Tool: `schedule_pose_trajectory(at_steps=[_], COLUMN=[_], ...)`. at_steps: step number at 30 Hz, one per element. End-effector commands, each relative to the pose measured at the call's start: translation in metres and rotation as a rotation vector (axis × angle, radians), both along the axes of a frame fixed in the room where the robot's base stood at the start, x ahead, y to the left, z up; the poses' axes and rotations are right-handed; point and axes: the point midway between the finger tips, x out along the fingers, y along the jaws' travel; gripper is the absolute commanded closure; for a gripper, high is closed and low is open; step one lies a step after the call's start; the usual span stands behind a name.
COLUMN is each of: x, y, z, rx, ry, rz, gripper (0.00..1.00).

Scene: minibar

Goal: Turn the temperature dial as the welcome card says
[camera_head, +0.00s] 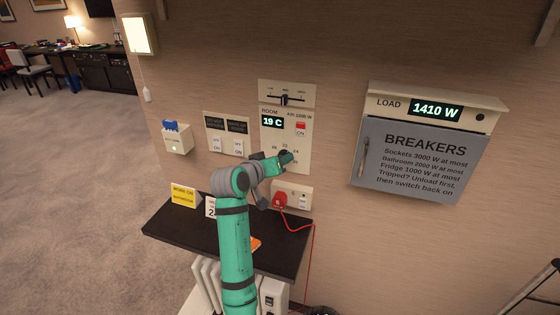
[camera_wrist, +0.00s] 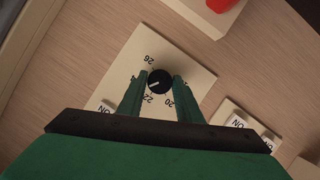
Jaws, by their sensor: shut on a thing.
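The black temperature dial (camera_wrist: 160,81) with a white pointer mark sits on the cream thermostat plate (camera_head: 299,142). My gripper (camera_head: 286,158) is at the plate, hiding the dial in the head view. In the wrist view its two green fingertips (camera_wrist: 160,84) are on either side of the dial, shut on it. Numbers 20, 22 and 26 show around the dial. The pointer faces left and slightly down, apparently near 24, whose label is mostly hidden. The room display (camera_head: 272,121) reads 19 C. A white card (camera_head: 210,206) showing a "2" is partly hidden by my arm.
A yellow card (camera_head: 184,196) stands on the dark shelf (camera_head: 165,222); its text is too small to read. Light switches (camera_head: 227,134) are left of the thermostat. A red plug (camera_head: 279,200) with a cord is below. The breaker box (camera_head: 415,155) at right shows 1410 W.

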Motion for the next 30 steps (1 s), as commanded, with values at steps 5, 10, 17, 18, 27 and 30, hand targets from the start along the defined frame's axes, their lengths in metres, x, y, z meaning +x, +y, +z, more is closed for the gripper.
schedule_pose_trajectory(at_steps=[5,10,17,18,27,30], x=[-0.0007,-0.0008,-0.0009,-0.0008,-0.0008,-0.0008], y=[0.0001,-0.0013,-0.002,-0.002,-0.0024,-0.0024], z=[-0.0011,-0.0011,-0.0011,-0.0011,-0.0012,-0.0011], rx=[0.151,0.27,0.381,0.395,0.443,0.445], ry=[-0.045,-0.083,-0.119,-0.123,-0.139,-0.14], rz=[0.002,0.001,0.0,0.0,0.0,0.001], gripper=[0.91,0.91,0.91,0.91,0.91,0.91])
